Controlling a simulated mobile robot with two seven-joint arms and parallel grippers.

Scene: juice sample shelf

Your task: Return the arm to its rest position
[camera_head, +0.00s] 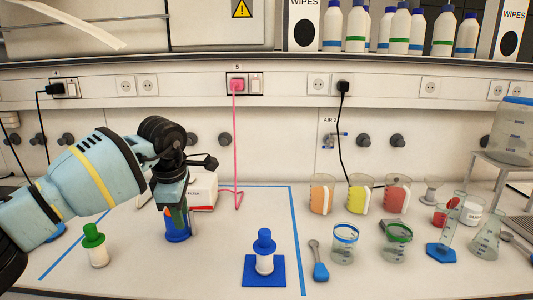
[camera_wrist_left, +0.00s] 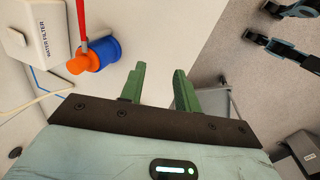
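My left gripper (camera_head: 178,218) hangs over the bench inside the blue-taped area, its green fingers pointing down. In the left wrist view its two green fingers (camera_wrist_left: 158,72) stand apart with nothing between them. In the head view the fingers partly cover a blue and orange container (camera_head: 176,236). In the left wrist view that container (camera_wrist_left: 98,52) lies to the left of the fingers, apart from them, with a red stick at its top. My right gripper is not seen in the head view.
A green-capped bottle (camera_head: 95,246) and a blue-capped bottle on a blue base (camera_head: 265,272) stand nearby. A white filter box (camera_head: 203,188) is behind the gripper. Beakers with orange (camera_head: 320,196), yellow and red liquid and other glassware fill the right side. A shelf runs above.

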